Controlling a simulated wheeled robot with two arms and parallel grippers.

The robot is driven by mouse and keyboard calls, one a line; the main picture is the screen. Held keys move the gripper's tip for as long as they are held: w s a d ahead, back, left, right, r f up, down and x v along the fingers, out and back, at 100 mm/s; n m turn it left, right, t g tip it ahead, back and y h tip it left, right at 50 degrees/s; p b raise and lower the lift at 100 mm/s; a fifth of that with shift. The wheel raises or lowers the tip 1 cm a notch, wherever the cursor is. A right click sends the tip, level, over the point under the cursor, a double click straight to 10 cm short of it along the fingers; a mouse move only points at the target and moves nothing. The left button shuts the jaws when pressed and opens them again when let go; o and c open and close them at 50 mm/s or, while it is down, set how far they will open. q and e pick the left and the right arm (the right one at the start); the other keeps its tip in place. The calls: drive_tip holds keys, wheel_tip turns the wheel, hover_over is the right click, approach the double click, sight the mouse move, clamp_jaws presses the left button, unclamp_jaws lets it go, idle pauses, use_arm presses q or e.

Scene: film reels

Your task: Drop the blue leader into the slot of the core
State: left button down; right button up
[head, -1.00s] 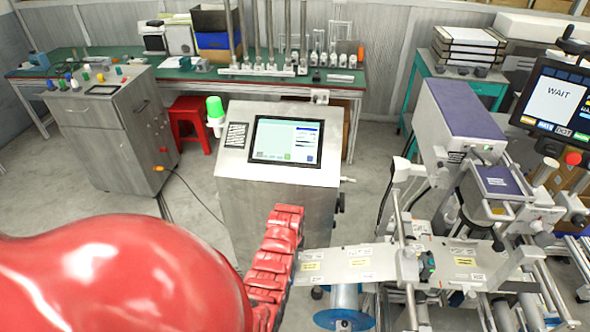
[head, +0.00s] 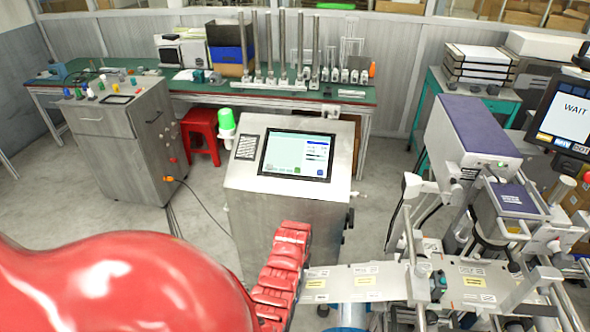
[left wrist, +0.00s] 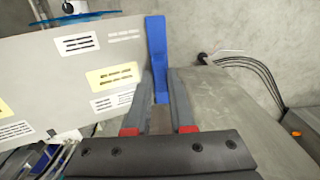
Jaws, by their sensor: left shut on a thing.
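The blue leader (left wrist: 156,45) is a flat blue strip in the left wrist view. My left gripper (left wrist: 162,82) is shut on it, with the strip reaching up past the two grey fingertips. In the head view my red left arm fills the lower left, and its gripper and the leader are hidden. A pale blue round part (head: 352,316) shows below the metal plate at the bottom edge of the head view. A blue disc edge (left wrist: 88,20) shows at the top left of the wrist view. I cannot make out the core's slot. My right gripper is out of view.
A metal plate with labels (head: 350,283) extends left from the machine (head: 470,140) on the right and lies close left of the fingers in the wrist view. A grey cabinet with a screen (head: 297,155) stands behind my arm. A cable (left wrist: 262,68) lies at right.

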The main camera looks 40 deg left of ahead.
use_arm(q)
drive_tip(key=w+d+f+b, duration=0.4)
drive_tip(key=w+d, duration=0.1)
drive_tip(key=d, duration=0.3)
drive_tip(key=shift+w+d+b, duration=0.25)
drive_tip(key=shift+w+b, duration=0.15)
idle(1.1)
drive_tip(key=shift+d, duration=0.1)
drive_tip(key=w+d+f+b, duration=0.3)
drive_tip(key=w+d+b, duration=0.2)
drive_tip(key=d+b, duration=0.1)
drive_tip(key=shift+d+f, duration=0.15)
drive_tip(key=shift+d, duration=0.45)
idle(1.1)
